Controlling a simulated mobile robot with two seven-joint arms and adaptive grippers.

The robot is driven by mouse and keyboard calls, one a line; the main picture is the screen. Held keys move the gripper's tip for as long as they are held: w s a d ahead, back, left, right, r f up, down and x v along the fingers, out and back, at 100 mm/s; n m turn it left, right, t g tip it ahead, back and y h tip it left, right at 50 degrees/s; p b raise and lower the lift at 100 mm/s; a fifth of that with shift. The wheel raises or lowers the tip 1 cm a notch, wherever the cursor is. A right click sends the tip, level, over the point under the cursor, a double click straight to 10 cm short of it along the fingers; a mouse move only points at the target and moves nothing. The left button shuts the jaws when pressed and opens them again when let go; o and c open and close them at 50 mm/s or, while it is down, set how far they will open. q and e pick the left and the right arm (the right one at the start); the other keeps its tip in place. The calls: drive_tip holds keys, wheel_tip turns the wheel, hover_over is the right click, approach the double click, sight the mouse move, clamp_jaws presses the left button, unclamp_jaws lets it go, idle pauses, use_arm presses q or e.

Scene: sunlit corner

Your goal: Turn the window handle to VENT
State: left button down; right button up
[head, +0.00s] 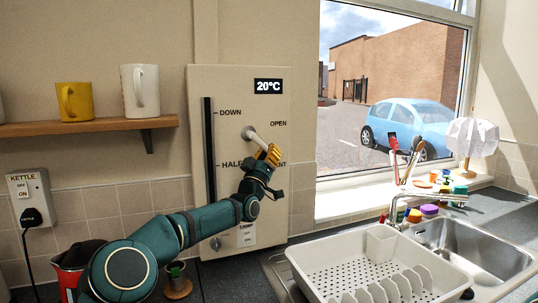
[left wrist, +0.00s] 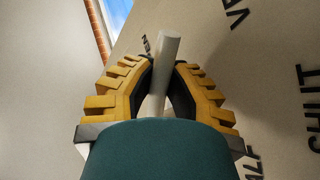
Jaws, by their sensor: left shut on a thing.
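The window handle (head: 254,137) is a pale grey bar on the beige wall panel (head: 230,85). It slants down and right from its pivot, between the OPEN label (head: 278,123) and the partly covered VENT label (head: 281,164). My left gripper (head: 268,154), with yellow ribbed fingers, is shut on the handle's outer part. In the left wrist view the handle (left wrist: 164,62) stands between the two fingers (left wrist: 160,85). The VENT (left wrist: 236,16) and SHUT (left wrist: 309,110) labels also show there. My right gripper is out of view.
A dark vertical slot (head: 210,150) marked DOWN and HALF runs left of the handle. A shelf (head: 90,127) holds a yellow mug (head: 75,102) and a white mug (head: 140,90). Below are a red kettle (head: 68,270), a dish rack (head: 375,265) and a sink (head: 480,250).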

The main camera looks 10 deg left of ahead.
use_arm(q)
drive_tip(key=c, duration=1.2)
unclamp_jaws()
drive_tip(key=v, duration=1.2)
